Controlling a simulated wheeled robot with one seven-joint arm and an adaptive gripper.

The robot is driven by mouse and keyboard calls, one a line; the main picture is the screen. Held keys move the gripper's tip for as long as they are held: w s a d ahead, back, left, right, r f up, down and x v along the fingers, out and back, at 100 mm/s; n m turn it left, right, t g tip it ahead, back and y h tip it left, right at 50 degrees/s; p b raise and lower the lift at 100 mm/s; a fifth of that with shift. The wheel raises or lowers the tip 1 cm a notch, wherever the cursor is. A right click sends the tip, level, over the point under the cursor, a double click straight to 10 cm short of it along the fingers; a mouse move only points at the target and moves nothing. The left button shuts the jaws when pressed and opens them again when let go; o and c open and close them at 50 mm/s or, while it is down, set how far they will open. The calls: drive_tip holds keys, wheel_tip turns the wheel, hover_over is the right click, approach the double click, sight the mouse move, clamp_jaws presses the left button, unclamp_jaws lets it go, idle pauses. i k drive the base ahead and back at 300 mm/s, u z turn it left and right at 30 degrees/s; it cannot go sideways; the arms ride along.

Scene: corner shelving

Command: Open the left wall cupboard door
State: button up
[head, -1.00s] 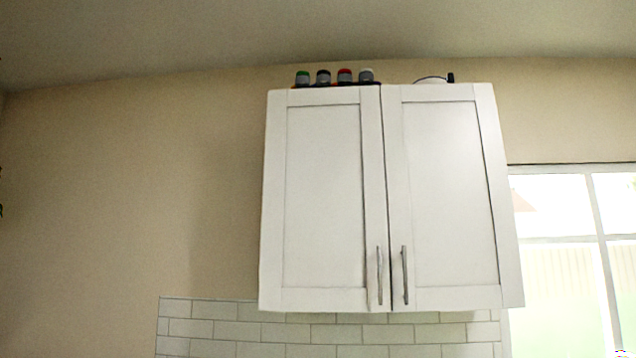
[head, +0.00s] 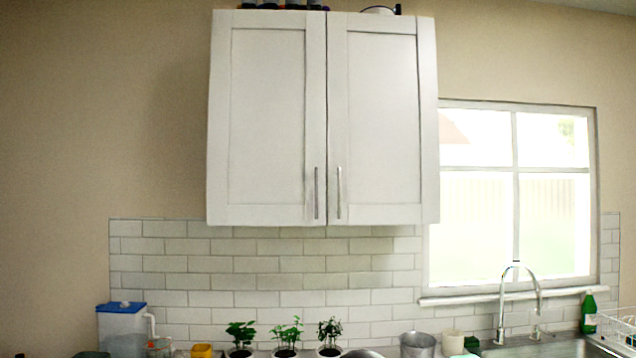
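The white wall cupboard hangs on the beige wall in the head view, with two doors side by side. The left door (head: 267,120) is shut, flush with the right door (head: 376,120). The left door's vertical metal bar handle (head: 316,193) is at its lower right, near the middle seam. The right door's handle (head: 339,192) stands just across the seam. My gripper is not in view.
Potted plants (head: 286,337) stand below, along the bottom edge. A blue-lidded container (head: 121,322) is at lower left. A metal pot (head: 417,344), a tap (head: 519,297) and a green bottle (head: 588,313) are at right. The space before the cupboard looks clear.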

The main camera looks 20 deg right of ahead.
sight(266, 130)
drive_tip(key=k, duration=0.25)
drive_tip(key=z, duration=0.75)
drive_tip(key=i, duration=0.8)
drive_tip(key=u, duration=0.05)
